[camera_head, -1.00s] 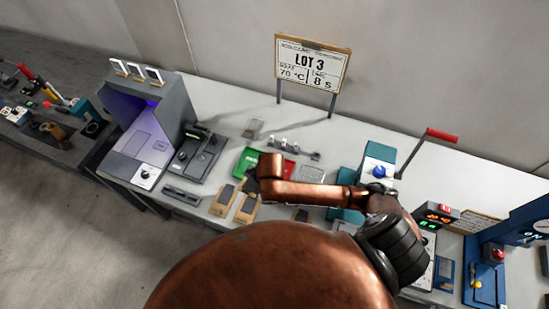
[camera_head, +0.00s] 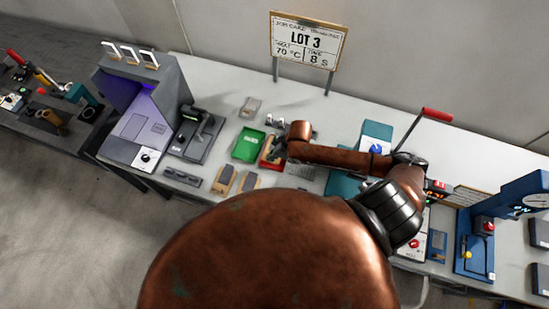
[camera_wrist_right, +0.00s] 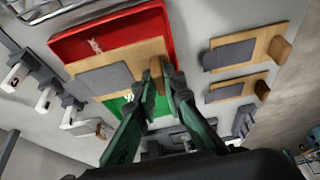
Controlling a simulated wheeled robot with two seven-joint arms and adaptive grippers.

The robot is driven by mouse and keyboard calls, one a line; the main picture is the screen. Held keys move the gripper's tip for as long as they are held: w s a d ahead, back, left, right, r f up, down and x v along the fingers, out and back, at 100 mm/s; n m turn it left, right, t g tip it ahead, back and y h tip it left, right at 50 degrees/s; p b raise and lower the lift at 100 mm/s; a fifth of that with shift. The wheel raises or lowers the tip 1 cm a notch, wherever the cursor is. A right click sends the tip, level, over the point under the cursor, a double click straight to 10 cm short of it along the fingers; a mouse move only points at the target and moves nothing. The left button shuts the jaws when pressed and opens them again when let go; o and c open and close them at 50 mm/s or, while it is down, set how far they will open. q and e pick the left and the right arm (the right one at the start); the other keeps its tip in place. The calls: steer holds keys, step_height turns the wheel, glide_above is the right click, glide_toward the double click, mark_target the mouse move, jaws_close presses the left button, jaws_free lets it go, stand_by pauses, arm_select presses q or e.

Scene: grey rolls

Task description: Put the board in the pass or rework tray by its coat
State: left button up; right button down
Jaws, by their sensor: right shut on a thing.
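My right gripper (camera_wrist_right: 160,85) is shut on the upright block of a tan board (camera_wrist_right: 140,53) with a dark grey coated patch. In the wrist view the board overlaps the red tray (camera_wrist_right: 160,22) and the edge of the green tray (camera_wrist_right: 117,104); I cannot tell if it touches either. In the head view the red tray (camera_head: 266,164) shows partly behind my right gripper (camera_head: 279,152), just right of the green tray (camera_head: 250,142). The board is mostly hidden there. My left gripper is not in view.
Two similar boards lie at the bench's front, one (camera_head: 223,179) left of the other (camera_head: 249,182). A dark device (camera_head: 196,135) and a purple-lit booth (camera_head: 145,110) stand left. A LOT 3 sign (camera_head: 308,42) stands behind. A red-handled press (camera_head: 435,114) is right.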

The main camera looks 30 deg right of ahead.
steer(key=shift+d+f, duration=0.3)
steer(key=shift+f, duration=0.05)
step_height(320, 180, down, 3)
steer(key=shift+d+f+p, duration=0.1)
steer(key=shift+d+p, duration=0.05)
steer(key=shift+p, duration=0.15)
steer(key=shift+f, duration=0.3)
steer(key=c, duration=2.3)
jaws_free()
steer(key=shift+c, duration=0.2)
steer(key=shift+o, duration=0.2)
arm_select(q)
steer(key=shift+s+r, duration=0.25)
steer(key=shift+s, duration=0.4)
